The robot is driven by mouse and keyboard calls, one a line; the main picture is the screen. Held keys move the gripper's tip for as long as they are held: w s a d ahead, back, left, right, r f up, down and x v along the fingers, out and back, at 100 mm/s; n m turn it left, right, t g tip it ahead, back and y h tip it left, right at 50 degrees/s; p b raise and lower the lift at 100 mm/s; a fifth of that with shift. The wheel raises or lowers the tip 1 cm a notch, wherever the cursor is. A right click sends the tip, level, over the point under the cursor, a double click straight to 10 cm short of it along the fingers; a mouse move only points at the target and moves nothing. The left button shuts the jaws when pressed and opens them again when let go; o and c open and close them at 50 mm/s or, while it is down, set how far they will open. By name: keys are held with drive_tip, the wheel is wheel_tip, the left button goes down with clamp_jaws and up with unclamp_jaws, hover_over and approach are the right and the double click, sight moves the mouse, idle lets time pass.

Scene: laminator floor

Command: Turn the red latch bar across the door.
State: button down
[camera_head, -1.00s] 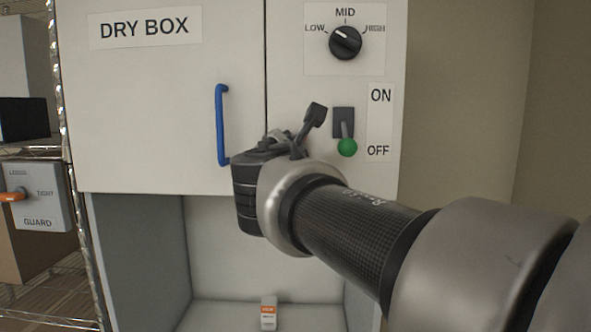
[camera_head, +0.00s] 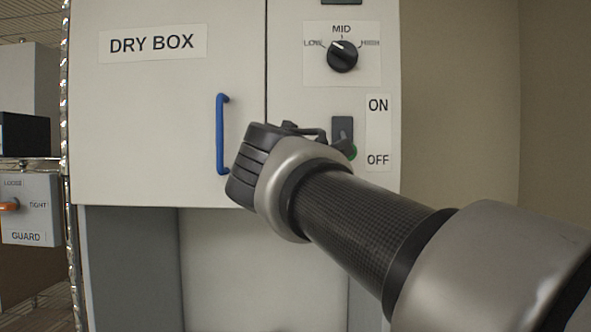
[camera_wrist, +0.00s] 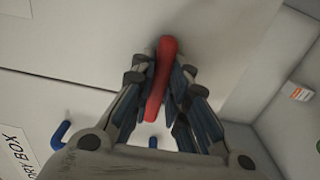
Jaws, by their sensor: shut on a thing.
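The red latch bar (camera_wrist: 163,75) shows in the wrist view, between my two fingers. My gripper (camera_wrist: 160,88) is shut on it. The bar's upper end sticks out past the fingertips, and it stands roughly across the door's edge seam, partly hidden by the fingers. In the head view my gripper (camera_head: 305,133) is against the cabinet front, right of the blue handle, and hides the bar. The white door (camera_head: 165,110) labelled DRY BOX looks closed.
A blue handle (camera_head: 221,135) is left of my gripper. A green-tipped switch (camera_head: 352,152) is close on the right, partly hidden by my gripper. A black knob (camera_head: 342,56) is above. A GUARD box (camera_head: 30,215) hangs at the left. The bay below the door is open.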

idle(0.6)
drive_tip(key=c, duration=1.6)
unclamp_jaws()
drive_tip(key=shift+o, duration=0.2)
drive_tip(key=s, duration=1.2)
drive_tip(key=shift+a, duration=0.2)
